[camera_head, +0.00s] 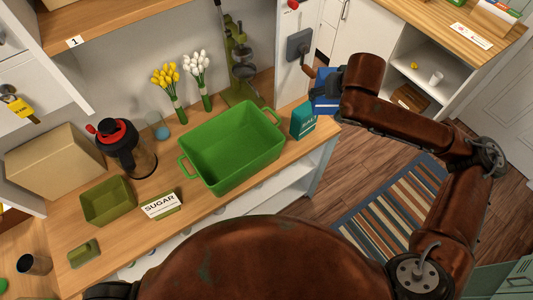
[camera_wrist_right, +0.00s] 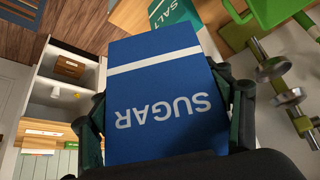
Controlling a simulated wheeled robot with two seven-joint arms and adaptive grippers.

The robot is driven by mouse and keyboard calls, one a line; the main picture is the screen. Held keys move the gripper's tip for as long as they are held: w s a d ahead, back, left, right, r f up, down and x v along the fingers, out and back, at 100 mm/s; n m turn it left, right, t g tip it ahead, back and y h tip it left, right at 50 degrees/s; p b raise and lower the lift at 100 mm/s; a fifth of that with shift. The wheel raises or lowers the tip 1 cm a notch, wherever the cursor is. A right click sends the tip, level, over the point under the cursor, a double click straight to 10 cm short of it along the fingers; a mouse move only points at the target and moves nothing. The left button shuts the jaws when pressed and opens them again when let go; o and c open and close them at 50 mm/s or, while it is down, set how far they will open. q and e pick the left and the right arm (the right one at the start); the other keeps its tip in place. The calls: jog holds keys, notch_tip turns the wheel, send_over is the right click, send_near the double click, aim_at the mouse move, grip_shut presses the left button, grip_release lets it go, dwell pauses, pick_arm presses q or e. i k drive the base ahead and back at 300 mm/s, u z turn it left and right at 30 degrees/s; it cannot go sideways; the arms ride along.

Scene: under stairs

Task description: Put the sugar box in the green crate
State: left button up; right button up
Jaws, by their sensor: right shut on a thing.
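The blue sugar box (camera_wrist_right: 160,85) with a white stripe and the word SUGAR is held in my right gripper (camera_wrist_right: 167,115), whose fingers are shut on its two sides. In the head view the sugar box (camera_head: 325,106) is partly hidden behind the gripper (camera_head: 322,92), at the right end of the counter, right of the teal salt box. The green crate (camera_head: 207,182) stands on the wooden counter, upright, and looks empty. It is to the left of the held box. A corner of the crate shows in the wrist view (camera_wrist_right: 272,12). My left gripper is not in view.
The teal salt box (camera_head: 302,120) stands between the crate and my right gripper. A green press (camera_head: 239,60) and flowers (camera_head: 167,82) stand behind the crate.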

aim_at(248, 149)
jog(key=z, duration=1.05)
jog(key=k, duration=1)
jog(key=u, duration=1.45)
jog(key=i, duration=0.95)
jog(key=u, duration=0.05)
